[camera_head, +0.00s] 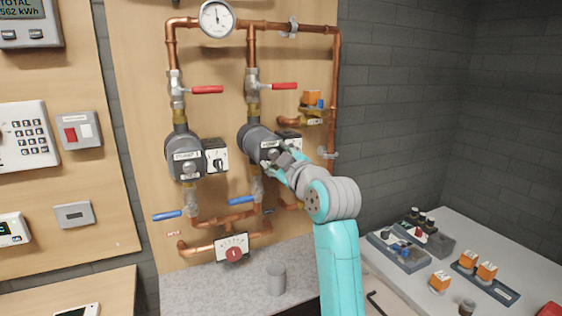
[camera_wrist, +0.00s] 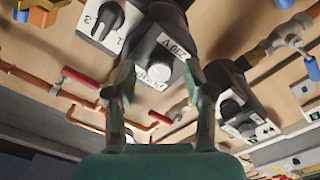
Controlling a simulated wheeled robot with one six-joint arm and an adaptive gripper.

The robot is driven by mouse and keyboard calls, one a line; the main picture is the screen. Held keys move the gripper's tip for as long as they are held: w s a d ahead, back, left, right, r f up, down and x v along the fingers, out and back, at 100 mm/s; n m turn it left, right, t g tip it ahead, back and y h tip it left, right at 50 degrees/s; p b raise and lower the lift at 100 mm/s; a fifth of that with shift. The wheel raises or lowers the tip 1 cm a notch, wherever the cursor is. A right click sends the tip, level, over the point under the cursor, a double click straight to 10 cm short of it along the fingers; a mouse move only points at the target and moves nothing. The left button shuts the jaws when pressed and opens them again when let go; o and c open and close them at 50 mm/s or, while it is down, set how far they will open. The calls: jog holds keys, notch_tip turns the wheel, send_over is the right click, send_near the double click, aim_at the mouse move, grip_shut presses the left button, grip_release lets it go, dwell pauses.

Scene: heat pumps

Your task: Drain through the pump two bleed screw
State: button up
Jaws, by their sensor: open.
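Pump two (camera_head: 255,137) is the dark round pump on the right-hand copper pipe. In the wrist view its black face carries a "PUMP 2" label (camera_wrist: 152,75) and a silver round bleed screw (camera_wrist: 157,72). My gripper (camera_wrist: 161,70) is open, with one finger on each side of the screw; I cannot tell whether they touch it. In the head view my gripper (camera_head: 279,160) is at the front of pump two and hides part of its face. Pump two has a red-handled valve (camera_head: 285,86) above and a blue-handled valve (camera_head: 243,200) below, both handles sideways.
Pump one (camera_head: 183,155) stands left of pump two, with its own red (camera_head: 207,90) and blue (camera_head: 167,215) handles. A pressure gauge (camera_head: 216,19) is above. A grey cup (camera_head: 276,279) stands on the counter below. Several parts lie on the right-hand bench (camera_head: 450,240).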

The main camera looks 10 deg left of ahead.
jog(key=v, duration=1.1)
jog(key=shift+s+d, duration=0.25)
jog(key=shift+s, duration=0.05)
jog(key=s+d+f+m+t+h, duration=0.15)
jog(key=s+d+f+m, duration=0.3)
jog(key=f, duration=0.95)
jog(key=s+d+f+m+g+h, duration=0.1)
jog(key=s+d+f+m+h, duration=0.4)
jog(key=f, duration=0.9)
jog(key=s+d+f, duration=0.5)
jog(key=s+f, duration=0.2)
jog(key=f, duration=0.2)
jog(key=s+d+f+m+h, duration=0.1)
jog(key=s+d+f+m, duration=0.15)
jog(key=s, duration=0.65)
jog(key=s+d+f+m+h, duration=0.1)
jog(key=s+d+f, duration=0.3)
jog(key=s, duration=0.5)
jog(key=s+d+r+m+h, duration=0.1)
jog(key=s+d+r+m, duration=0.1)
jog(key=s, duration=1.6)
jog(key=shift+d+r, duration=0.2)
jog(key=shift+r, duration=0.4)
